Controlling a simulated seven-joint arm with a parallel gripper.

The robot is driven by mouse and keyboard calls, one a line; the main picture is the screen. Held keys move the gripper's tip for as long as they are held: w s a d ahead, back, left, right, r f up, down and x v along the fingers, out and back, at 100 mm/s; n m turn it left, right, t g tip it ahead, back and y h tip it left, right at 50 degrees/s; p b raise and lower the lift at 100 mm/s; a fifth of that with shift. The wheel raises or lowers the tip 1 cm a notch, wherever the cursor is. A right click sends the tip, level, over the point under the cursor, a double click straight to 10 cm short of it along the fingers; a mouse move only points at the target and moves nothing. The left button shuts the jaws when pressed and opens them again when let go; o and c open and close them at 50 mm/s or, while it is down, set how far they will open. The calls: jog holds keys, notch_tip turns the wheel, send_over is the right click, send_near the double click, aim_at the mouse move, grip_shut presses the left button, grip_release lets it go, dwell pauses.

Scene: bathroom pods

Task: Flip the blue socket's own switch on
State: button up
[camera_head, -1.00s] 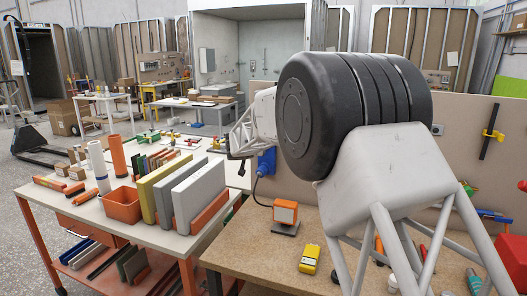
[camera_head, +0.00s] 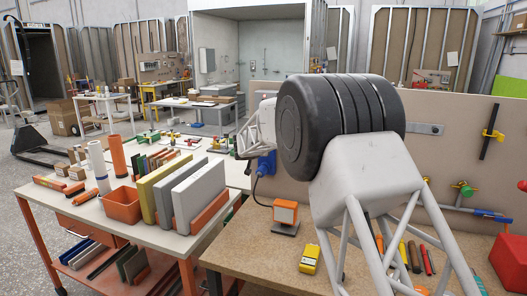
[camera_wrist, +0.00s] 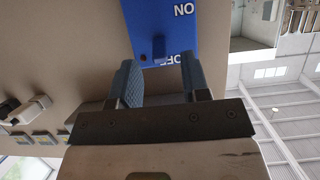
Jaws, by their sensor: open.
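The blue socket (camera_head: 266,163) is on the upright beige board behind the bench, with a dark cable hanging from it. A small dark blue switch lever (camera_wrist: 159,47) stands out beside the OFF word. My gripper (camera_wrist: 159,65) is open and empty, its two blue padded fingers just short of the lever, one to each side in the picture. I cannot tell whether they touch the socket. In the head view my arm largely hides the gripper.
An orange box (camera_head: 286,212) on a dark base stands on the bench below the socket. A yellow meter (camera_head: 309,259) lies in front. A cart with upright panels (camera_head: 198,193) stands to the left. Pens and a red case (camera_head: 510,258) are at right.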

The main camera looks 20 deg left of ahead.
jog(key=shift+x, duration=0.9)
grip_shut()
